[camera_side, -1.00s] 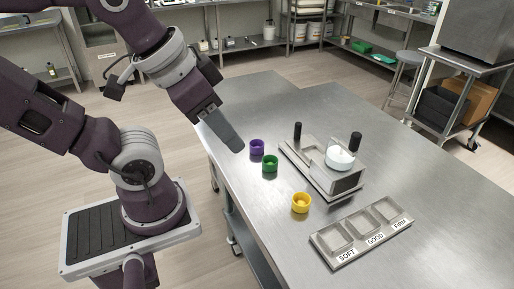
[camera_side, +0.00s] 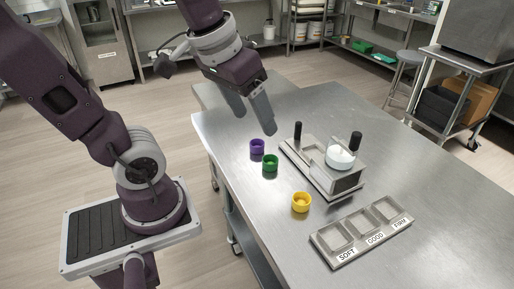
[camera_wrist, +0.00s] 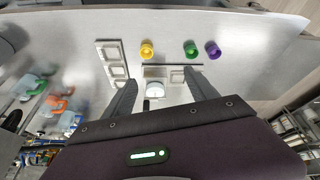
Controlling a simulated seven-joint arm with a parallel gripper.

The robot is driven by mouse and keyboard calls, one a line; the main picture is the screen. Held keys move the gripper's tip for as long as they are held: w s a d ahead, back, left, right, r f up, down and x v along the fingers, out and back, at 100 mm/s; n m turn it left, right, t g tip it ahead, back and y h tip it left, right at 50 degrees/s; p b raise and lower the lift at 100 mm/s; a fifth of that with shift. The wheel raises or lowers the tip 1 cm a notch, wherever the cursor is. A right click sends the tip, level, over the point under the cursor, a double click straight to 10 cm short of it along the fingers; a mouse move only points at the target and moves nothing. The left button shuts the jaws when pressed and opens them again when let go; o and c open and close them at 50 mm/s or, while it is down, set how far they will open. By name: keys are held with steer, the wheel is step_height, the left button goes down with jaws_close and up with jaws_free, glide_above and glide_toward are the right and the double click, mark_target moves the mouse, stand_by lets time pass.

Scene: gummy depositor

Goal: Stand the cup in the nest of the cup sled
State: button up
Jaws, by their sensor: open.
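Three small open cups stand upright on the steel table: a purple cup (camera_side: 257,146), a green cup (camera_side: 270,163) and a yellow cup (camera_side: 301,202). They also show in a row in the wrist view, yellow (camera_wrist: 147,49), green (camera_wrist: 191,48), purple (camera_wrist: 212,49). A metal depositor with the sled (camera_side: 318,182) stands to their right, with black knobs and a round white part (camera_side: 340,158). I cannot make out the nest clearly. My gripper (camera_side: 255,124) is open and empty, in the air above the table, on the far side of the purple cup.
A metal tray (camera_side: 345,257) with three compartments marked SOFT, GOOD and FIRM lies at the front of the depositor. The table (camera_side: 430,215) is clear to the right. The table's left edge runs close to the purple and green cups.

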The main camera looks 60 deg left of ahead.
steer(key=w+a+f+n+g, duration=0.2)
steer(key=w+a+f+n, duration=0.3)
steer(key=w+a, duration=0.4)
steer(key=n+g, duration=0.2)
steer(key=n, duration=0.4)
glide_toward(257, 141)
steer(key=d+f, duration=0.2)
steer(key=f, duration=0.7)
steer(key=shift+s+a, duration=0.25)
steer(key=shift+a, duration=0.05)
steer(key=shift+r, duration=0.1)
steer(key=c, duration=1.4)
steer(key=shift+r, duration=0.1)
step_height(257, 141, up, 10)
